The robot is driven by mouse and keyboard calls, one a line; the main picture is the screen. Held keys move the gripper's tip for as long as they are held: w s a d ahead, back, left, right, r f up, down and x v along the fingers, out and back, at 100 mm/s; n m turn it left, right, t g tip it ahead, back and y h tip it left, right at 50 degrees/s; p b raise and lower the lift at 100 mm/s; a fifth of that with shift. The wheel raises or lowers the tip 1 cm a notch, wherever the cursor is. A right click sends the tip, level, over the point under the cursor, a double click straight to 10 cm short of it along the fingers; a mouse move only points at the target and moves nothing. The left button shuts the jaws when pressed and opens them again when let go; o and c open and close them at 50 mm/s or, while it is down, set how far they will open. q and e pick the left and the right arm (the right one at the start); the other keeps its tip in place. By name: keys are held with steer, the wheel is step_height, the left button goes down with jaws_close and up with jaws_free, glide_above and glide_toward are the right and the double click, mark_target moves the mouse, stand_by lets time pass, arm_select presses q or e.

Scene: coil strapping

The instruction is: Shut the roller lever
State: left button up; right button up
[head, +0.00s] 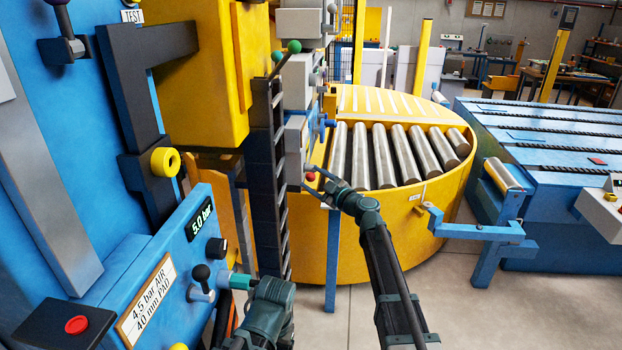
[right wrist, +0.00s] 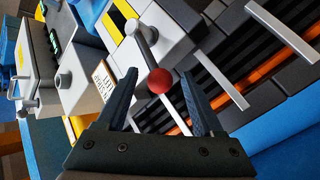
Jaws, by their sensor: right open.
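A lever with a red ball knob (head: 310,176) sticks out from the grey control units beside the yellow turntable. In the right wrist view its red ball (right wrist: 160,80) is at the end of a grey shaft (right wrist: 147,47) on a light housing. My right gripper (head: 318,184) is at this lever. Its fingers are open, one on each side of the ball, with gaps visible in the wrist view.
The blue panel (head: 185,240) with a gauge and black knob (head: 201,272) stands at left. Green-ball levers (head: 294,46) rise above the red one. The turntable (head: 400,240) carries steel rollers (head: 393,157). A blue bracket (head: 475,230) projects at right; open floor lies below it.

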steer(key=shift+w+a, duration=0.45)
steer(key=shift+w, duration=0.1)
jaws_close()
steer(key=shift+s, duration=0.1)
stand_by(1.1)
